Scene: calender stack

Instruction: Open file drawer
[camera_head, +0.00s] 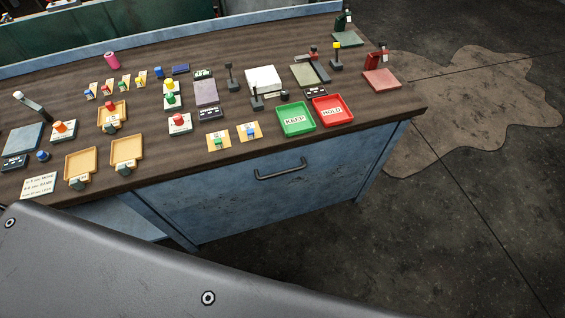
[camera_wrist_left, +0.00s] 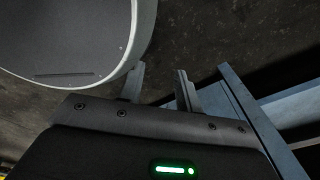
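The file drawer's blue front (camera_head: 235,195) is a wide worn panel under the wooden desk top in the head view. It looks closed, flush with the desk frame. A dark bar handle (camera_head: 280,174) sits near its upper middle, with nothing touching it. My left gripper (camera_wrist_left: 160,72) shows in the left wrist view with its two fingers apart and only dark floor visible between them. Blue desk metalwork (camera_wrist_left: 250,110) stands to the right of the fingers, apart from them. Neither gripper shows in the head view.
The wooden desk top (camera_head: 150,175) holds many small items, including a green KEEP tray (camera_head: 295,119) and a red MOLD tray (camera_head: 333,109) above the drawer. An open recess (camera_head: 120,218) lies left of the drawer. The floor (camera_head: 400,230) to the right is clear.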

